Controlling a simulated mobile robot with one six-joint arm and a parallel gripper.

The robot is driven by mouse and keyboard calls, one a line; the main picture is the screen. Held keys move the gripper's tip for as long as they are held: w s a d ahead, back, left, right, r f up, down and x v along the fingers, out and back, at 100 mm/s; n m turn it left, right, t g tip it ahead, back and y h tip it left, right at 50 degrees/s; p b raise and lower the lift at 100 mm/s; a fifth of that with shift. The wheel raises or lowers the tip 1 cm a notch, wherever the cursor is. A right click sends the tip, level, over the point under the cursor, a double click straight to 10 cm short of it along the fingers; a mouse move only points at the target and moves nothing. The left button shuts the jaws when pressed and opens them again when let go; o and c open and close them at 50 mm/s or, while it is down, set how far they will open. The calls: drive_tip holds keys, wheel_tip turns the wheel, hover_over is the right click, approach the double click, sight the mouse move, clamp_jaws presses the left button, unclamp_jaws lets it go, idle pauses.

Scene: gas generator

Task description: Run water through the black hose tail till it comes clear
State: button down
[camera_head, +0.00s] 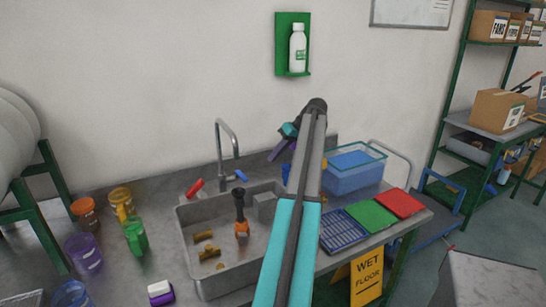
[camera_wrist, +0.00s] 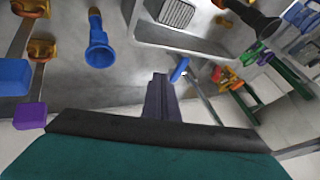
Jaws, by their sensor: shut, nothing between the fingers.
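A black hose tail (camera_head: 239,203) with an orange end stands in the steel sink (camera_head: 190,270). In the wrist view a black piece with an orange end (camera_wrist: 252,20) at the top right looks like the same thing. The tap (camera_head: 228,140) arches over the back of the sink; I see no stream of water from it. A red lever (camera_head: 195,187) and a blue lever (camera_head: 240,175) sit by the tap's base. My gripper (camera_head: 274,157) is shut and empty, above the counter right of the tap. In the wrist view, the blue lever (camera_wrist: 180,68) appears just right of its fingertips.
Brass fittings (camera_head: 204,244) lie in the sink. Coloured jars (camera_head: 135,236) stand to its left. A blue-filled tank (camera_head: 352,172), a blue rack (camera_head: 342,230) and green and red mats (camera_head: 399,203) are on the right. In the wrist view, a blue funnel-shaped piece (camera_wrist: 100,50) shows left of the fingers.

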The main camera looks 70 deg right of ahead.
sight(241, 176)
drive_tip(key=w+a+f+p, duration=0.3)
drive_tip(key=w+a+f, duration=0.1)
drive_tip(key=w+f, duration=0.2)
drive_tip(key=shift+w+a+f, duration=0.35)
drive_tip(key=shift+w+a, duration=0.05)
drive_tip(key=shift+w, duration=0.1)
drive_tip(key=shift+s, duration=0.2)
idle(0.4)
